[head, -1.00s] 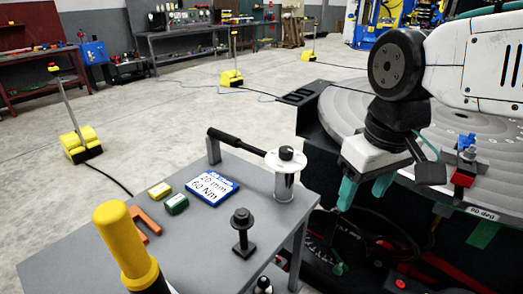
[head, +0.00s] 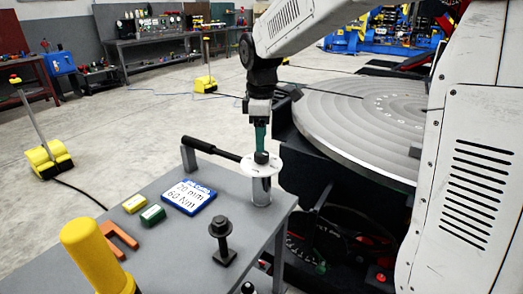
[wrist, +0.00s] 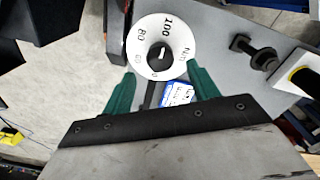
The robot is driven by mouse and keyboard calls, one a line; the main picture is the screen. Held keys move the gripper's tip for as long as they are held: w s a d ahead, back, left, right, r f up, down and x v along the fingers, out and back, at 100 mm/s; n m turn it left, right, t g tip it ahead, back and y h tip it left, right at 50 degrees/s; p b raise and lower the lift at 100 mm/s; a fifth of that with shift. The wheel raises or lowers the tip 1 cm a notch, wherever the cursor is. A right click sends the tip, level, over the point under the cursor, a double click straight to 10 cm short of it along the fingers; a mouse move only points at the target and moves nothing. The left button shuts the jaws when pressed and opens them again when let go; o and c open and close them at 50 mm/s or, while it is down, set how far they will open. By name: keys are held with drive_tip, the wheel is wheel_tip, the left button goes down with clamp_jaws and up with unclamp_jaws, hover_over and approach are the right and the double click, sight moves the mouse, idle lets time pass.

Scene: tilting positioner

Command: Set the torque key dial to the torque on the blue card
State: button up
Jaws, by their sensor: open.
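The torque key (head: 212,149) lies across its supports on the grey table, with a black handle and a white dial (head: 262,165) at its right end. In the wrist view the dial (wrist: 144,32) shows "100", "80", "Nm" and smaller, unclear numbers around a black centre knob (wrist: 160,55) with a light mark. I cannot tell the exact setting. The blue card (head: 188,197) lies left of the dial; its lower line reads 60 Nm. My gripper (wrist: 162,72) is open, its green fingers pointing down above the dial, one on either side of the knob, apparently empty.
A dark bolt (head: 221,240) stands in front of the dial. Yellow (head: 134,203) and green (head: 152,215) blocks, an orange fork-shaped piece (head: 120,237) and a yellow-topped cylinder (head: 95,258) are also on the table. The large round turntable (head: 350,115) is at the right.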

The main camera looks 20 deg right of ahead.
sight(261, 158)
wheel_tip(261, 158, down, 5)
idle(0.3)
drive_tip(key=shift+c, duration=0.2)
drive_tip(key=c, duration=0.9)
drive_tip(key=shift+c, duration=0.2)
drive_tip(key=m, duration=0.6)
drive_tip(key=shift+r, duration=0.1)
drive_tip(key=m, duration=0.5)
drive_tip(key=shift+m, duration=0.4)
